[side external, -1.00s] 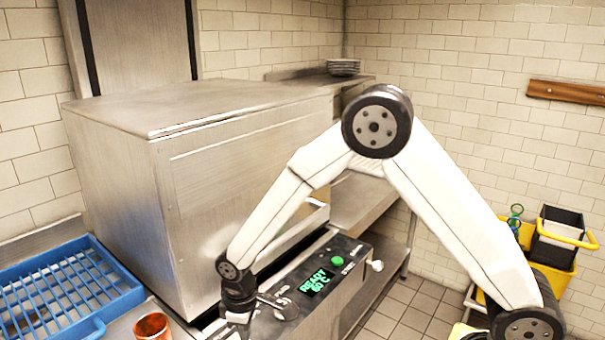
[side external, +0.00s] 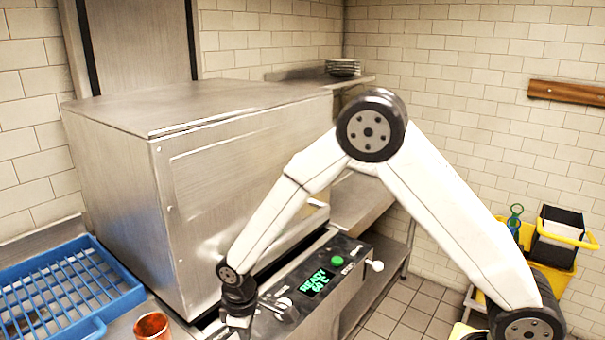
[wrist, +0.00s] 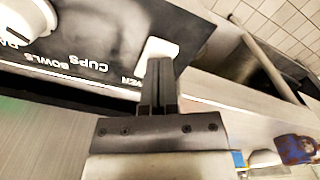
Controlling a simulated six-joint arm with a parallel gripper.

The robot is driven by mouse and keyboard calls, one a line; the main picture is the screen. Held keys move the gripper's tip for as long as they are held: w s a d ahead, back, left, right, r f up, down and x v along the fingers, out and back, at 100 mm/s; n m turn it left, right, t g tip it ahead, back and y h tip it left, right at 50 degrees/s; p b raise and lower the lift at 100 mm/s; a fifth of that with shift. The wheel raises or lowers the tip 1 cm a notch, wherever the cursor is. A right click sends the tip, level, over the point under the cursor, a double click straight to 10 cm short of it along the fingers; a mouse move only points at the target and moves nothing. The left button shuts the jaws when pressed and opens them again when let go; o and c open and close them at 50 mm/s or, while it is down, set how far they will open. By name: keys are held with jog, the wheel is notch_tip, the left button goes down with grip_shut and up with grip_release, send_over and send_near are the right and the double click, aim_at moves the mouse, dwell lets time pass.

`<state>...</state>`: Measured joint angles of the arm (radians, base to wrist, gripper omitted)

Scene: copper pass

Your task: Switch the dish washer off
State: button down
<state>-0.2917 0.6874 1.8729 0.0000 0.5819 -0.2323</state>
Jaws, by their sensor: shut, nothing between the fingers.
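The dishwasher is a large steel box (side external: 240,185) with a dark control panel (side external: 330,294) along its front. A green display (side external: 316,284) on the panel reads READY 60 C, with a round green button (side external: 337,261) beside it. A pale dial (side external: 284,303) is left of the display; a dial (wrist: 25,22) with CUPS and BOWLS lettering shows in the wrist view. My gripper (wrist: 160,66) is shut and empty, its tips overlapping a white piece (wrist: 158,48) on the panel; I cannot tell whether they touch.
A white knob (side external: 375,266) sticks out at the panel's right end. A blue rack (side external: 95,270) and a reddish cup (side external: 152,326) are at the left. Plates (side external: 342,67) stand on a back shelf. A yellow cart (side external: 556,250) is at the right.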

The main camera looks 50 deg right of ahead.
jog(key=shift+f, duration=0.75)
dwell(0.7)
jog(key=shift+r, duration=3.5)
jog(key=s+d+r+m+t, duration=0.2)
jog(key=s+d+r+m, duration=0.2)
jog(key=s+d, duration=0.8)
jog(key=shift+s+d+m+t, duration=0.3)
jog(key=shift+s+m, duration=0.5)
jog(key=shift+m, duration=0.2)
